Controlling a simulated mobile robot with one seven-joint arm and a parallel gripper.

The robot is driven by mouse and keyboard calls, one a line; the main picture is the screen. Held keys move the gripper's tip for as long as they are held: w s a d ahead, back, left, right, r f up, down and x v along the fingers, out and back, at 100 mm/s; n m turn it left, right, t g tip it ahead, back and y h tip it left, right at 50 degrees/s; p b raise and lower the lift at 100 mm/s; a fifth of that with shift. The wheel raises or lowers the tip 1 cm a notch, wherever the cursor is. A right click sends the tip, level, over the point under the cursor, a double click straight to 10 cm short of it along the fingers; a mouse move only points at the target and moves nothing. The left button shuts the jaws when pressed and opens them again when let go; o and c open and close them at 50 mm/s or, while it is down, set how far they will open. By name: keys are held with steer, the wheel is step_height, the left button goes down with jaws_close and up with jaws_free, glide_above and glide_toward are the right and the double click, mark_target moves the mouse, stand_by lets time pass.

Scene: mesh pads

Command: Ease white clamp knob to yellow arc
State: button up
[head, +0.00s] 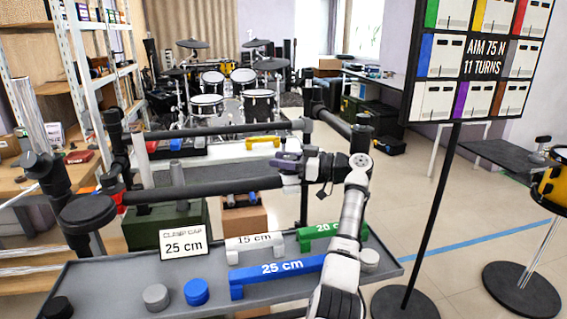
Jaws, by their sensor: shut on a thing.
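My gripper (287,163) reaches in from the right and is at the near black rail of the rack, close to the rail's right part. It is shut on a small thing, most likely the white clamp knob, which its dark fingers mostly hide. A small white part (290,180) shows just below the fingers at the rail. I cannot make out a yellow arc on the clamp; a yellow handle-shaped piece (262,141) lies farther back, apart from my gripper.
A grey tray (110,290) in front holds a blue 25 cm bar (278,270), a white 15 cm bar (254,243), a green 20 cm bar (318,234) and round knobs. A sign (183,244) reads clamp gap 25 cm. A board (484,57) reads aim 75 N, 11 turns.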

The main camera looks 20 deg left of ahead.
steer(key=shift+s+n+g+h, duration=0.15)
steer(key=shift+n+g, duration=0.35)
steer(key=shift+g, duration=0.25)
steer(key=shift+s+n+g+h, duration=0.15)
steer(key=shift+n+g, duration=0.35)
steer(key=shift+g, duration=0.25)
steer(key=shift+w, duration=0.1)
steer(key=o, duration=1)
steer(key=shift+d, duration=0.15)
